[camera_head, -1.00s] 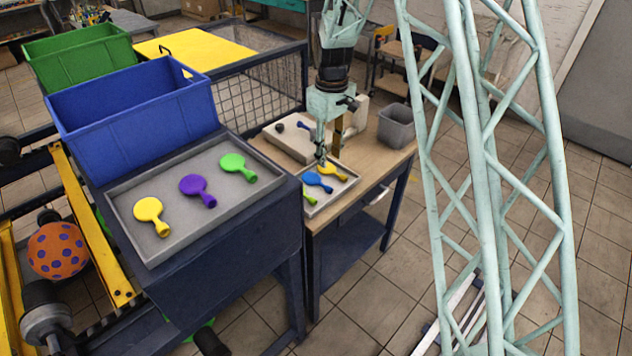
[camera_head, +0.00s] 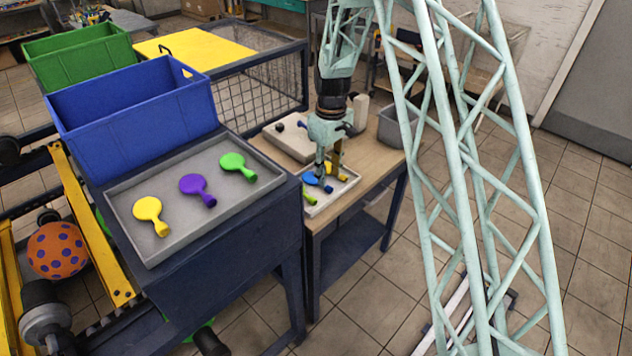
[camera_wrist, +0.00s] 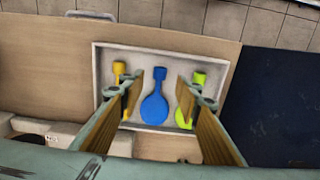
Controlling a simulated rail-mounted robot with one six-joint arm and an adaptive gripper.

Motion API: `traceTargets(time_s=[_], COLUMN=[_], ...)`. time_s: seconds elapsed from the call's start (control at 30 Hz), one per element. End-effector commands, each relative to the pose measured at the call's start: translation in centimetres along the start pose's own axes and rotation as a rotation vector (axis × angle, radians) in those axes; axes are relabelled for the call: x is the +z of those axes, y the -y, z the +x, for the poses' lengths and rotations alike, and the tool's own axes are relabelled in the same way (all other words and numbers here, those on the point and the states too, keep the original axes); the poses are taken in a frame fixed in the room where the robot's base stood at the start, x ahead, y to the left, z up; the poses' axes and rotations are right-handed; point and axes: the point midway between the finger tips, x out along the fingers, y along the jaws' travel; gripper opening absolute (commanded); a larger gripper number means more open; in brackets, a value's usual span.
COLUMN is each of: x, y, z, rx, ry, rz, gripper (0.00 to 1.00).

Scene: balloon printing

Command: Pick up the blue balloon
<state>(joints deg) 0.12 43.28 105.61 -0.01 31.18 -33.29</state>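The blue balloon (camera_wrist: 155,106) lies flat in a small light tray (camera_wrist: 221,72) on the wooden table, between a yellow balloon (camera_wrist: 119,84) and a yellow-green balloon (camera_wrist: 188,97). My gripper (camera_wrist: 171,88) is open, with its two wood-coloured fingers on either side of the blue balloon in the wrist view. In the head view my gripper (camera_head: 328,181) is at the small tray, and its fingers partly hide the blue balloon (camera_head: 311,180). I cannot tell whether the fingers touch anything.
A larger grey tray (camera_head: 150,257) at left holds yellow, purple and green balloons. Blue (camera_head: 135,125) and green (camera_head: 80,57) bins stand behind it. A grey bin (camera_head: 398,130) stands on the table, right of my gripper.

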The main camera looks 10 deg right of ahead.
Motion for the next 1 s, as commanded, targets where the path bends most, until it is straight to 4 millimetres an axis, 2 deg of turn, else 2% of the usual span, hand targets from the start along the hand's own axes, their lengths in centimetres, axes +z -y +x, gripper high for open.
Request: traceTargets(time_s=[0.57, 1.0], x=[0.0, -0.1], y=[0.0, 0.0], z=[0.7, 4.7], rx=[0.0, 0.0], ry=[-0.001, 0.0], rz=[0.0, 0.0], gripper=[0.31, 0.31])
